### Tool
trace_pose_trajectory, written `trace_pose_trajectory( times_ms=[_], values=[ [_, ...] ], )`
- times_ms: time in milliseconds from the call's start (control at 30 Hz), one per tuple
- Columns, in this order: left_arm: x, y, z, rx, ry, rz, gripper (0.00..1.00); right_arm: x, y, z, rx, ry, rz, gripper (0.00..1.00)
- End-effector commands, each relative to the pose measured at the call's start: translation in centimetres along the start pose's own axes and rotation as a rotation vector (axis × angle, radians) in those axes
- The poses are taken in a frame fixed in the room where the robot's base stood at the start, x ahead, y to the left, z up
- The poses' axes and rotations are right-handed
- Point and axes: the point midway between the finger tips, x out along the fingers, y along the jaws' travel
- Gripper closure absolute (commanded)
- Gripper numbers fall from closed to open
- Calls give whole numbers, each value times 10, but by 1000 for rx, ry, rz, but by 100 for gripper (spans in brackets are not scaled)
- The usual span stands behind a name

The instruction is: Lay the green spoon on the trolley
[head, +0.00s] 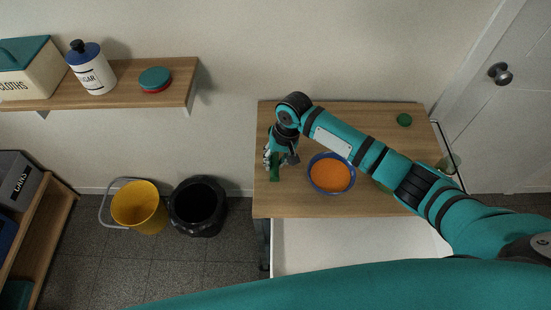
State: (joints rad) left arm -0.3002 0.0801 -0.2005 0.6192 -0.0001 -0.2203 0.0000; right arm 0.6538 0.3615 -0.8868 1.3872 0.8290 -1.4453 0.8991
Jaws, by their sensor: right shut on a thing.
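The trolley (300,207) has a wooden top and stands in the middle right of the head view. My right gripper (274,158) is over the left end of its top, pointing down. It is shut on a narrow green thing, which looks like the green spoon (275,174). The gripper hides part of the spoon, and I cannot tell whether the spoon touches the wood. My left gripper is not in view.
A blue bowl (312,184) with orange contents sits on the top, right of the gripper. A small green round thing (404,120) is at the back right. My right arm crosses above the top. A yellow bucket (137,207) and black bin (198,206) stand left on the floor.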

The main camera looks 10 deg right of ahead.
Motion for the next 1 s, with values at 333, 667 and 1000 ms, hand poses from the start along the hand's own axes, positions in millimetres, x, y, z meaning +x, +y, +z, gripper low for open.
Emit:
trace_pose_trajectory(
  times_ms=[333,667,1000],
  values=[
    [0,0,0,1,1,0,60,3,0,0,0,0,0,56],
    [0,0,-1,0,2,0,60,-3,0,0,0,1,0,56],
    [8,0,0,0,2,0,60,-68,0,-1,-1,5,-2,56]
  ],
)
